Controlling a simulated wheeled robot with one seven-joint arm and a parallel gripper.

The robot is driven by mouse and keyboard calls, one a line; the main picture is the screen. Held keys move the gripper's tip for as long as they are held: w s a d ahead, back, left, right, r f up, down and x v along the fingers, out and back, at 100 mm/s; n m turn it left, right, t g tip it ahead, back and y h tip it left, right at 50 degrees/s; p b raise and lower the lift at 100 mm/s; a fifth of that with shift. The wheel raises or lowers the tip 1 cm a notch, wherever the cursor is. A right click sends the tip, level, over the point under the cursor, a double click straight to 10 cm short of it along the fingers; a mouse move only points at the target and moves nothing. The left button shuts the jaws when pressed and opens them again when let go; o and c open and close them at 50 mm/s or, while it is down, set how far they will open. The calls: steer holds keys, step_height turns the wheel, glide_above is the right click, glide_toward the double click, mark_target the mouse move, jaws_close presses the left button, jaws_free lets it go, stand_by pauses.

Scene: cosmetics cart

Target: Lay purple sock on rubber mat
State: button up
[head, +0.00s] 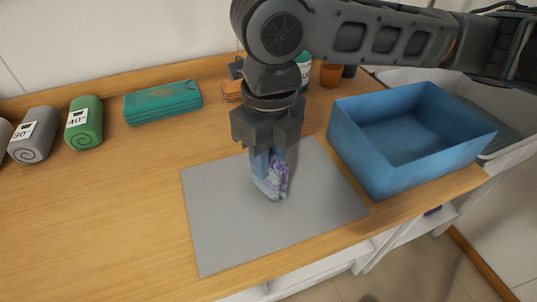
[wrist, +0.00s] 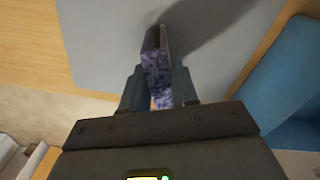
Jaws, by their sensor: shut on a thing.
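The purple sock (head: 281,178) is a small patterned purple and pale bundle. My gripper (head: 268,180) points down and is shut on it, over the middle of the grey rubber mat (head: 225,225). In the wrist view the sock (wrist: 157,68) stands upright between the two fingers (wrist: 158,88), above the mat (wrist: 95,45). The sock's lower end is at or just above the mat; I cannot tell if it touches. The fingers partly hide the sock in the head view.
A blue open bin (head: 365,150) stands right of the mat. Rolled grey (head: 38,135) and green (head: 84,122) towels and a teal folded stack (head: 162,102) lie at the back left. An orange jar (head: 330,75) stands behind. The wooden counter left of the mat is clear.

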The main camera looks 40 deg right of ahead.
steer(key=shift+f, duration=0.2)
steer(key=o, duration=0.9)
steer(key=shift+o, duration=0.2)
steer(key=shift+r, duration=0.1)
step_height(320, 180, up, 12)
steer(key=shift+r, duration=0.15)
